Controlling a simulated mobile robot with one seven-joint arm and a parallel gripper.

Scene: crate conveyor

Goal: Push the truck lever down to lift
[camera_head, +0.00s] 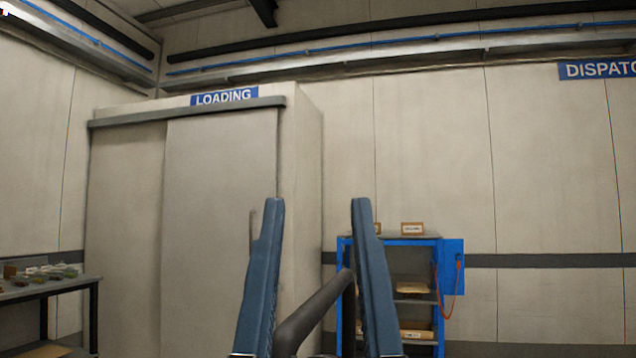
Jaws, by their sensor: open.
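My gripper (318,202) is open in the lower middle of the head view, its two blue fingers pointing up with a wide gap between them. A dark rounded bar (313,310) shows low between the fingers, slanting up to the right and then bending down. It may be the truck lever, but I cannot tell for sure. I cannot tell whether either finger touches it. The truck's body is not in view.
A grey sliding door (220,200) under a LOADING sign (224,96) stands behind, left of centre. A blue shelf unit (440,262) with boxes stands behind at right. A dark table (50,288) with small items is at far left.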

